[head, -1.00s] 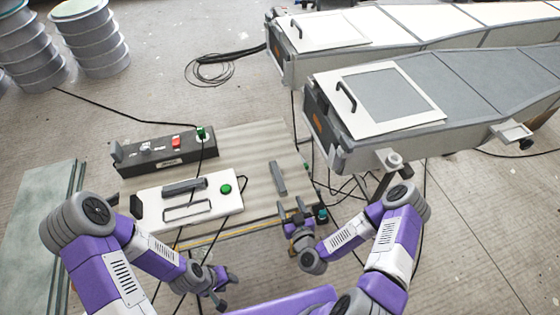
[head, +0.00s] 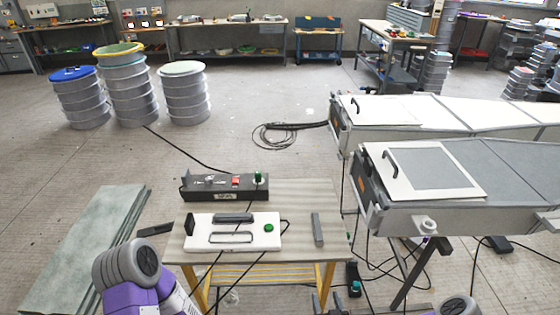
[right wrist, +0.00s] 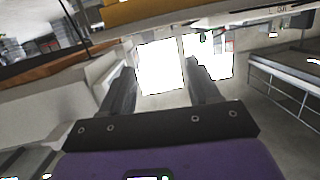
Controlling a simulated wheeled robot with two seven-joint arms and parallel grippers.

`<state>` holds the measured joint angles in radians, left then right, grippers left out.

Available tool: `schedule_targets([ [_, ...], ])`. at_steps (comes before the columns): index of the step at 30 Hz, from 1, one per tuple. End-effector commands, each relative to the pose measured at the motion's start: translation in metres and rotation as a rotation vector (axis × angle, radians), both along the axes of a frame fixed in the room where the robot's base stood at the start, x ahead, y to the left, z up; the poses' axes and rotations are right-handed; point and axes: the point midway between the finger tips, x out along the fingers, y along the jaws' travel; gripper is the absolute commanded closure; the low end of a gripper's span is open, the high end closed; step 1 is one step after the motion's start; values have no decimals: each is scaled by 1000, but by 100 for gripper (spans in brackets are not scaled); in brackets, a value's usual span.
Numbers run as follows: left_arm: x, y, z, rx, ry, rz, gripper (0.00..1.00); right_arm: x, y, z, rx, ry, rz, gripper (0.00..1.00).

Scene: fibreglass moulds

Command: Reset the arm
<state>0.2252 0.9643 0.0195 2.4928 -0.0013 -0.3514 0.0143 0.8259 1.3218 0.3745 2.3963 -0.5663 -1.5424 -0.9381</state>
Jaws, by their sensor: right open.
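My right gripper (head: 328,301) shows only by its fingertips at the bottom edge of the head view, in front of the work table (head: 300,197). In the right wrist view its two fingers (right wrist: 158,78) stand apart with nothing between them. My left arm (head: 130,275) comes in at the lower left of the head view. Its gripper is not seen there.
On the table are a white panel (head: 262,223) with a green button, a dark control box (head: 208,190) and a grey bar (head: 317,229). Large moulds (head: 440,222) stand at the right, with cables below. Drums (head: 184,95) stand behind. A slab (head: 85,245) lies left.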

Motion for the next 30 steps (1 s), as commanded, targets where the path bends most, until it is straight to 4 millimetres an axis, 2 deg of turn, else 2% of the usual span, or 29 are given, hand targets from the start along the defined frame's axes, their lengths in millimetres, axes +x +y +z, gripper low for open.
schedule_targets([
  [8, 2, 0, 0, 1, -3, 0, 57, -22, 39, -35, 99, 278, 178, 39],
  [14, 1, 0, 0, 1, -3, 0, 57, -62, 59, -66, 184, 622, 252, 39],
  [18, 1, 0, 0, 1, -3, 0, 57, -105, 58, -80, 252, 945, 202, 39],
  [21, 1, 0, 0, 1, -3, 0, 57, -131, 54, -81, 293, 1129, 124, 39],
  [25, 1, 0, 0, 1, -3, 1, 57, -152, 49, -79, 331, 1277, 34, 39],
  [30, 1, 0, 0, 1, -3, 0, 57, -162, 48, -76, 351, 1341, -13, 39],
])
